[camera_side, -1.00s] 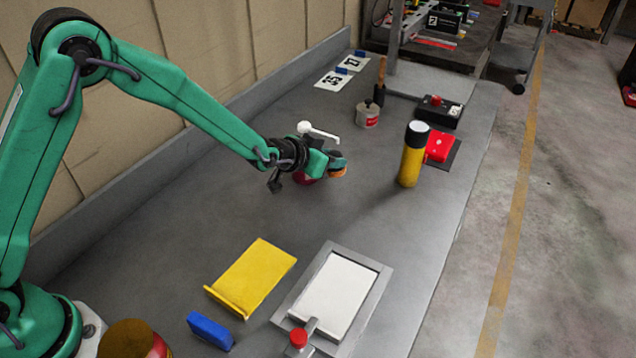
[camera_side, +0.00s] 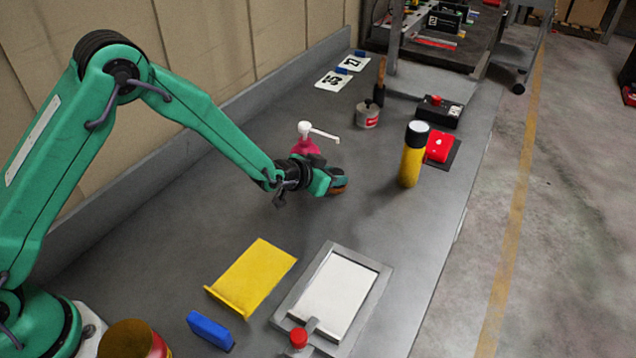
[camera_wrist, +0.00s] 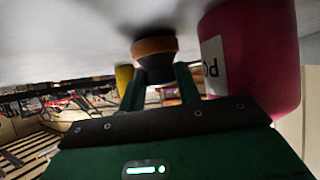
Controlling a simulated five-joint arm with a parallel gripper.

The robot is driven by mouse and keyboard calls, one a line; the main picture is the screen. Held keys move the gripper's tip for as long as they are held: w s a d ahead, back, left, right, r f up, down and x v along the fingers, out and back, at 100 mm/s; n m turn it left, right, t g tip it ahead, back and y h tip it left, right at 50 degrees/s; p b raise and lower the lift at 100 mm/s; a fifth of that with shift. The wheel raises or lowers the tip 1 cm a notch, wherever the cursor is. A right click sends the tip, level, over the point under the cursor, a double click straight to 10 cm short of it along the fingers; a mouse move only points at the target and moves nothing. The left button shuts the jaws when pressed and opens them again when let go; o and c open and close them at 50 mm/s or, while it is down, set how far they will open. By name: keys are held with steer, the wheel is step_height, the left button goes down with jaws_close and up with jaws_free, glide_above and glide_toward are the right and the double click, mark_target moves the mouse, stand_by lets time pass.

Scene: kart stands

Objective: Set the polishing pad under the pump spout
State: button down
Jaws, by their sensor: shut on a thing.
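The polishing pad (camera_side: 340,188), an orange disc with a dark body, is held between the two fingers of my gripper (camera_side: 330,180). In the wrist view the pad (camera_wrist: 154,46) sits between the green fingertips, close to the grey bench surface; whether it touches is unclear. The pump bottle (camera_side: 305,147) is pink with a white pump head (camera_side: 305,128), and its spout (camera_side: 325,135) points right. The bottle stands behind my gripper in the side view, its lower part hidden. In the wrist view the bottle (camera_wrist: 262,55) is large at right, apart from the pad.
A yellow bottle with a black cap (camera_side: 411,155) stands to the right. Behind are a small tin (camera_side: 367,117), a red item on a dark mat (camera_side: 440,147) and a switch box (camera_side: 438,111). A yellow tray (camera_side: 252,276) and grey frame (camera_side: 375,292) lie in front, with clear bench between.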

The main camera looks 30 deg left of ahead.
steer(key=shift+f, duration=0.1)
steer(key=c, duration=1.3)
jaws_free()
steer(key=shift+s+a+r, duration=0.1)
steer(key=shift+s+r, duration=0.1)
steer(key=shift+r, duration=0.05)
steer(key=shift+v, duration=5.7)
